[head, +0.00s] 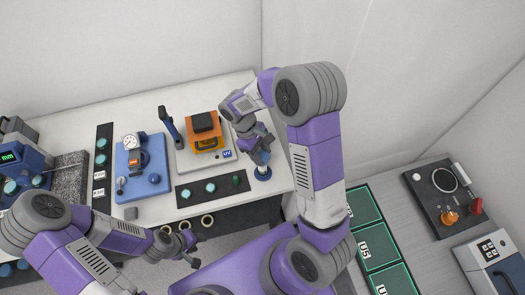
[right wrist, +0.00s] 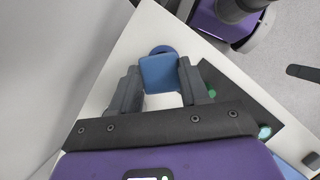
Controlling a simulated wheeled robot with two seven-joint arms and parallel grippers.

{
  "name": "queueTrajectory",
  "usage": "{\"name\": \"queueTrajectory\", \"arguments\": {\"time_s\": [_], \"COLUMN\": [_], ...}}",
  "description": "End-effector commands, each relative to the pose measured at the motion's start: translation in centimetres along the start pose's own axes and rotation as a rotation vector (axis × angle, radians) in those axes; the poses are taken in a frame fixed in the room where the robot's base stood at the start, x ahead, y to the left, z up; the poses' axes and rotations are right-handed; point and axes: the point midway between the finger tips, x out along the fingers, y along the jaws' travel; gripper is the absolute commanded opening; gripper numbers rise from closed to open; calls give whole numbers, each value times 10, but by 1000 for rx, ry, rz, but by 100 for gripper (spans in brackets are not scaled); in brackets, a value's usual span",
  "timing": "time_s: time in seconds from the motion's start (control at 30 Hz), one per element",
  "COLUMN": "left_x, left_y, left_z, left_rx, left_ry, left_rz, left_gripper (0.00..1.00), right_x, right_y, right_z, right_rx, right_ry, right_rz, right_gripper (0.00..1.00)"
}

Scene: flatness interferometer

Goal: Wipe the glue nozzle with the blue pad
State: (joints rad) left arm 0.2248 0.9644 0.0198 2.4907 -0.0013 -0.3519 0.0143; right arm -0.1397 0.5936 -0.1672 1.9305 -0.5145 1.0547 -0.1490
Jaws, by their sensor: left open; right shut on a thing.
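The blue pad (head: 262,157) is a small blue square held between the fingers of my right gripper (head: 259,150), at the right end of the white table. It also shows in the right wrist view (right wrist: 159,73), above a dark blue round base (head: 262,174). I cannot tell whether the pad touches that base. My left gripper (head: 186,243) is open and empty, low at the front edge of the table.
An orange and black device (head: 205,130) stands on the white plate marked UV (head: 226,154). A black strip with round pieces (head: 190,193) lies in front. A blue plate with a dial gauge (head: 132,141) is further left. Green-framed trays (head: 378,245) lie at right.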

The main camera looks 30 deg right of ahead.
Motion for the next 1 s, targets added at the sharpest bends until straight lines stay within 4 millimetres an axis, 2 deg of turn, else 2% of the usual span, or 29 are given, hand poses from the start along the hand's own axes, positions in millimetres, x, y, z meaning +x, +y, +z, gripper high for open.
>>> {"name": "queueTrajectory", "arguments": {"time_s": [0.27, 0.7, 1.0], "left_x": [0, -2, -2], "left_y": [0, 1, 1], "left_z": [0, 0, 0], "left_rx": [0, 0, 0], "left_ry": [0, 0, 0], "left_rz": [0, 0, 0], "left_gripper": [43, 43, 43], "right_x": [1, 1, 0], "right_y": [-4, 9, 1], "right_z": [-1, 2, 1], "right_rx": [0, 0, -1], "right_ry": [-1, -1, 0], "right_rz": [-2, -2, -1], "right_gripper": [21, 21, 21]}}
